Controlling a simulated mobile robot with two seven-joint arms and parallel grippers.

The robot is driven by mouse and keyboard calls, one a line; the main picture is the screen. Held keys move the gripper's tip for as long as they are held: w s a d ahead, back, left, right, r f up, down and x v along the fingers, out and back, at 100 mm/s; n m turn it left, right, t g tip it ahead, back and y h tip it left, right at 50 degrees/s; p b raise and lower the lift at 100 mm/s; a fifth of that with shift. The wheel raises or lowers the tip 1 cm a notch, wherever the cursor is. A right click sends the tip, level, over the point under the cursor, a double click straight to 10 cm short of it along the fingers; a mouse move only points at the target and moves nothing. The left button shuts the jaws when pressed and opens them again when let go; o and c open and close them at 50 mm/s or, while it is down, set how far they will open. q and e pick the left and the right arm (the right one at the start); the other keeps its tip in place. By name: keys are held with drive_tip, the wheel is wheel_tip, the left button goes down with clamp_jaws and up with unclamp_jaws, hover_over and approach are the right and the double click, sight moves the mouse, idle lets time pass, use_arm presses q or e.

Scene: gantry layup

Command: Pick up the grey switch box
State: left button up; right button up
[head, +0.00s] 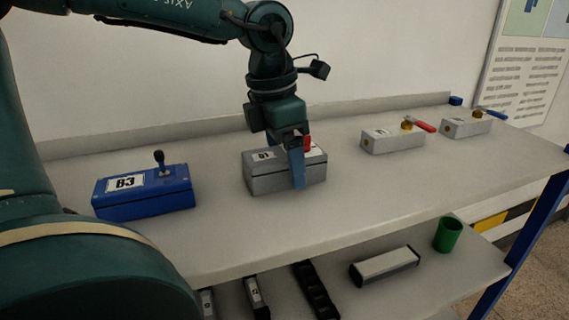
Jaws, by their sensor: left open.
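The grey switch box (268,181) sits on the upper shelf in the middle of the head view. It has a white label on its top and a red part at its far right side, partly hidden by my gripper. My left gripper (299,178) points down over the box, with a blue finger in front of its near face. The gripper is open, and its other finger is mostly hidden. I cannot tell whether the fingers touch the box. My right gripper is not in view.
A blue box (146,193) marked B3 with a black lever stands to the left. Two light blocks with valves, one red-handled (392,138) and one blue-handled (466,124), stand to the right. The lower shelf holds a green cup (447,235) and a grey-black block (384,265).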

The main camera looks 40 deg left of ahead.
use_arm(q)
drive_tip(key=shift+c, duration=0.4)
drive_tip(key=c, duration=1.2)
drive_tip(key=shift+o, duration=0.2)
